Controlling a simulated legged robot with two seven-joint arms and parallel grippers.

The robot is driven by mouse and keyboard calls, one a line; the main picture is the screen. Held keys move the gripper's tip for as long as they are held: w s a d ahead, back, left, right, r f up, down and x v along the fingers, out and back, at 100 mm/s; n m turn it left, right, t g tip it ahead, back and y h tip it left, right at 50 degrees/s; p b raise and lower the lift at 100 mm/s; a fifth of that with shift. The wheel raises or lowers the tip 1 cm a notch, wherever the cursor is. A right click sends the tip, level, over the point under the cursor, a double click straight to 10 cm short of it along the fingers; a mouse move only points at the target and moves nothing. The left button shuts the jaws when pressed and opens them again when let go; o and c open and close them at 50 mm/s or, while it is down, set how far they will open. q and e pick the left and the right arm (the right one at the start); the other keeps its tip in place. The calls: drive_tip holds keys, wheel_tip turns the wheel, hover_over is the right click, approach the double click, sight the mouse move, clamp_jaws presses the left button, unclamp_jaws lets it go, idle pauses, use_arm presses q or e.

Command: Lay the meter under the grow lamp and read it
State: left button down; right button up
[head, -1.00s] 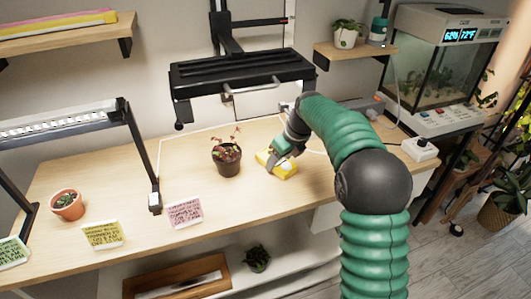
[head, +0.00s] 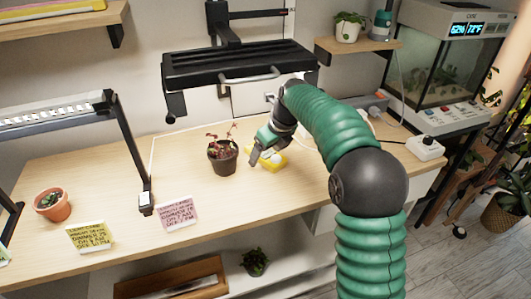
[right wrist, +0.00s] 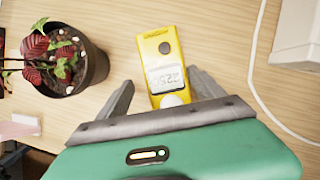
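A yellow meter (head: 279,158) lies on the wooden table right of a dark-potted, red-leaved plant (head: 222,156). In the right wrist view the meter (right wrist: 162,52) lies face up, with a dark round button, a display whose digits I cannot read surely, and a white dome at its near end. My right gripper (head: 262,155) is low over the meter. Its two fingers (right wrist: 160,95) are spread on either side of the meter's near end, with gaps visible. A lamp with a lit LED strip (head: 50,115) stands at the left on black legs. My left gripper is not in view.
A terracotta pot (head: 52,205), a yellow note (head: 90,236) and a pink note (head: 176,214) are on the table's left half. A black fixture (head: 235,65) hangs over the plant. A white power block (head: 425,148) sits at the right. The table beneath the lamp is largely clear.

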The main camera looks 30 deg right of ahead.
drive_tip(key=shift+d+f, duration=0.1)
drive_tip(key=shift+d, duration=0.4)
drive_tip(key=shift+s+d+r+p, duration=0.1)
drive_tip(key=shift+d+r+p, duration=0.05)
drive_tip(key=shift+r+p, duration=0.5)
drive_tip(key=s, duration=0.3)
drive_tip(key=s+d, duration=0.1)
drive_tip(key=s, duration=0.7)
drive_tip(key=shift+s+d+p, duration=0.15)
drive_tip(key=shift+p, duration=0.25)
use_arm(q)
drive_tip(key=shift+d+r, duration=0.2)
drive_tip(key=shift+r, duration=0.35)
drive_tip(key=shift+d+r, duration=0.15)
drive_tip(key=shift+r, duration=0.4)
use_arm(e)
drive_tip(key=shift+s+d+f, duration=0.2)
drive_tip(key=shift+s, duration=0.15)
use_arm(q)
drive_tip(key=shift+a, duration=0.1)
use_arm(e)
drive_tip(key=shift+a, duration=0.1)
